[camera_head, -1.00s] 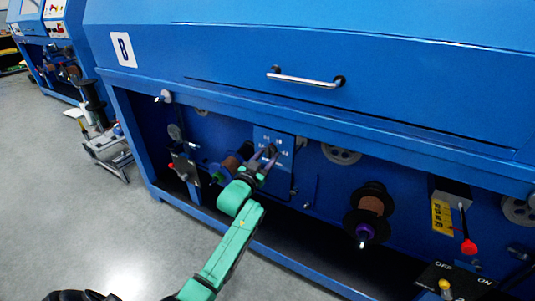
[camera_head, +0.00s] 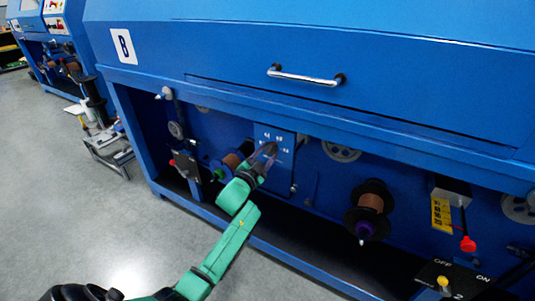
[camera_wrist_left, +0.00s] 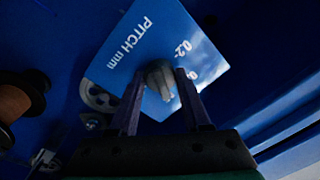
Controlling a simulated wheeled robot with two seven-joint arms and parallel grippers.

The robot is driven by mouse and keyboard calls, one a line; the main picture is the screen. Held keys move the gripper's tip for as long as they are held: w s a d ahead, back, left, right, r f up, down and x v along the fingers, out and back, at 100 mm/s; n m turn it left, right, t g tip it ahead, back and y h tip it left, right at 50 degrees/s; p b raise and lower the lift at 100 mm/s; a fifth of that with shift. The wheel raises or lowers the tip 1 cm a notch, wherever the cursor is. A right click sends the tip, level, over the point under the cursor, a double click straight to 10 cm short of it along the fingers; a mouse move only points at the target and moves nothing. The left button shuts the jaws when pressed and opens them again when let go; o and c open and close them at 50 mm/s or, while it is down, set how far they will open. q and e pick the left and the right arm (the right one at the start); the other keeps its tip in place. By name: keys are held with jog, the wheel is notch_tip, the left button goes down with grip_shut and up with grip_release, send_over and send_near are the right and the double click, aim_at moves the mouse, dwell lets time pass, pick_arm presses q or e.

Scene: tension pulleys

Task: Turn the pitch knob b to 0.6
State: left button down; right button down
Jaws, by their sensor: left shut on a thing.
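The pitch knob b (camera_wrist_left: 160,78) is a grey knob on a blue plate printed "PITCH mm" (camera_wrist_left: 150,40) with a 0.2 mark in the left wrist view. The dark fingers of my left gripper (camera_wrist_left: 162,92) stand on either side of it, shut on it. In the head view, the plate (camera_head: 287,140) is on machine B and my left gripper (camera_head: 267,153) reaches it from below. The fingers hide most of the knob there. The pointer's exact reading cannot be told. My right gripper is not in view.
A brown spool (camera_head: 232,161) sits left of the plate and a black-flanged spool (camera_head: 370,203) to the right. A red-tipped lever (camera_head: 467,243) hangs further right. The blue lid with its metal handle (camera_head: 305,77) overhangs the recess.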

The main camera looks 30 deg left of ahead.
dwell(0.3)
pick_arm(q)
jog(key=shift+c, duration=1.8)
grip_release()
jog(key=shift+s, duration=0.25)
jog(key=s+p, duration=0.2)
jog(key=s, duration=1.2)
jog(key=shift+d+f+p, duration=0.15)
jog(key=shift+f+p, duration=0.15)
jog(key=shift+f, duration=0.15)
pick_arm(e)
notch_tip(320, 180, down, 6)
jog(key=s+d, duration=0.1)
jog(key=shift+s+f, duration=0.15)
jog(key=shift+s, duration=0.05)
pick_arm(q)
jog(key=shift+f, duration=0.1)
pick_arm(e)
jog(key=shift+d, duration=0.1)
